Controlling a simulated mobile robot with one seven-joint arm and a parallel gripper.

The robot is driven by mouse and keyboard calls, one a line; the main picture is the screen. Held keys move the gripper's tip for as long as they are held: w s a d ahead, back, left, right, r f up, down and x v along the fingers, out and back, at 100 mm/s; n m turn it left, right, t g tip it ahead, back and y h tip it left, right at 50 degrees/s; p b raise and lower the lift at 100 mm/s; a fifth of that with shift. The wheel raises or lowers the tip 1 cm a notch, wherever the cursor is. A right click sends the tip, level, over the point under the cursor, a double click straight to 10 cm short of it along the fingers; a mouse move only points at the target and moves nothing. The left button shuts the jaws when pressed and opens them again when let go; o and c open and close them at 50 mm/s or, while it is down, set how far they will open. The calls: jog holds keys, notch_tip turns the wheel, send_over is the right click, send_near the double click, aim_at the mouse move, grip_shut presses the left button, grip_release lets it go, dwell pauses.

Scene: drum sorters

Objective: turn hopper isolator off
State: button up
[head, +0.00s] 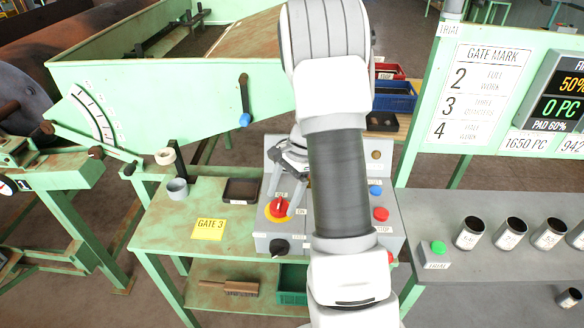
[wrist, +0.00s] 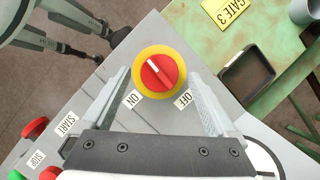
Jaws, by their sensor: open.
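The hopper isolator is a red rotary knob on a round yellow plate (head: 281,208), on the top of a grey control box (head: 264,243). In the wrist view the knob (wrist: 158,71) shows a short slanted white mark, with ON and OFF labels on the box below it, left and right. I cannot tell for sure which label the mark indicates. My gripper (head: 287,184) is open above the knob. In the wrist view its two fingers (wrist: 160,84) stand on either side of the knob, apart from it and empty.
A black knob (head: 280,246), a red button (head: 381,214) and a blue button (head: 376,190) share the box. A black tray (head: 241,190) and a grey cup (head: 177,189) stand left on the green bench (head: 150,236). A blue-tipped lever (head: 244,105) hangs behind.

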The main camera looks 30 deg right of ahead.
jog(key=v, duration=1.6)
jog(key=shift+a+r, duration=0.1)
jog(key=shift+a, duration=0.05)
jog(key=s+a+r+n+t+h, duration=0.2)
jog(key=s+a+r+n, duration=0.55)
jog(key=a, duration=0.35)
jog(key=s+a+n+t+h, duration=0.2)
jog(key=s+a+n+t, duration=0.2)
jog(key=s+a+n, duration=0.5)
jog(key=s, duration=0.3)
jog(key=shift+h, duration=0.3)
